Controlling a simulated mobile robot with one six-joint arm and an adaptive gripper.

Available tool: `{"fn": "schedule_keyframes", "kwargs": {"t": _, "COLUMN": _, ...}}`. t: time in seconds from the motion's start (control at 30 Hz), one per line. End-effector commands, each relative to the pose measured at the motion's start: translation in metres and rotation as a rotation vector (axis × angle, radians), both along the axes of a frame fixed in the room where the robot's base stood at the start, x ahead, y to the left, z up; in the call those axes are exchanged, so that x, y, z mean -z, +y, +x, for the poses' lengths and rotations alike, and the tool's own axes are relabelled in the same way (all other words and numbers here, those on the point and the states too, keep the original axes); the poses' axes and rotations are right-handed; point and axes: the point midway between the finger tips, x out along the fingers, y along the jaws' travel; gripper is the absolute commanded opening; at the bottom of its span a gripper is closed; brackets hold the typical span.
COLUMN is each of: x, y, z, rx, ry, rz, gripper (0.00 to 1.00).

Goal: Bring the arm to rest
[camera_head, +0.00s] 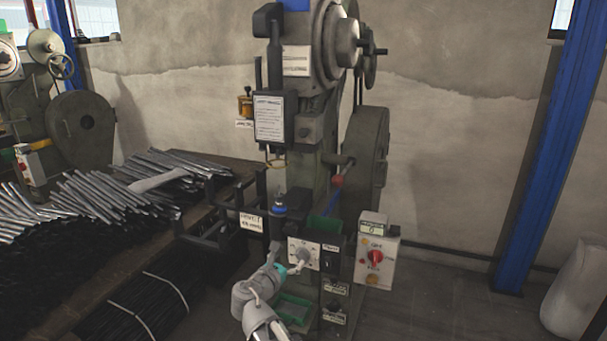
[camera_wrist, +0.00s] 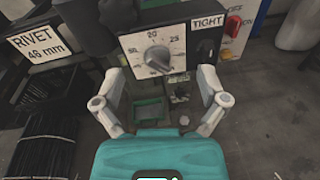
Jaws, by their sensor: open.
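My gripper (camera_wrist: 160,108) is open in the wrist view, its two pale fingers apart with nothing between them. The dial panel (camera_wrist: 182,48) of the rivet press lies just past the fingertips, with a grey knob (camera_wrist: 158,57) between them in the picture. I cannot tell whether the fingers touch the panel. In the head view my arm (camera_head: 257,292) reaches up from the bottom to the panel (camera_head: 304,253) on the rivet press (camera_head: 318,135). The fingertips are partly hidden there by the wrist.
A control box (camera_head: 376,256) with a red switch stands right of the panel. A sign (camera_wrist: 41,42) reading "RIVET 46 mm" is at left. A table (camera_head: 200,248) with metal rods (camera_head: 110,200) is left of the press. A green tray (camera_head: 293,308) lies below.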

Motion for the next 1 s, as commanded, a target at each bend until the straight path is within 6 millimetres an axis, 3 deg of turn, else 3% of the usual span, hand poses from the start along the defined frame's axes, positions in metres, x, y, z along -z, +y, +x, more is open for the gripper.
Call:
{"fn": "schedule_keyframes", "kwargs": {"t": 0.2, "x": 0.038, "y": -0.075, "z": -0.006, "rx": 0.230, "ry": 0.014, "rz": 0.390, "gripper": 0.92}}
{"fn": "schedule_keyframes", "kwargs": {"t": 0.5, "x": 0.095, "y": -0.159, "z": -0.037, "rx": 0.659, "ry": -0.026, "rz": 0.947, "gripper": 0.92}}
{"fn": "schedule_keyframes", "kwargs": {"t": 0.8, "x": 0.140, "y": -0.209, "z": -0.084, "rx": 1.169, "ry": -0.127, "rz": 1.414, "gripper": 0.92}}
{"fn": "schedule_keyframes", "kwargs": {"t": 1.0, "x": 0.158, "y": -0.224, "z": -0.114, "rx": 1.514, "ry": -0.206, "rz": 1.637, "gripper": 0.92}}
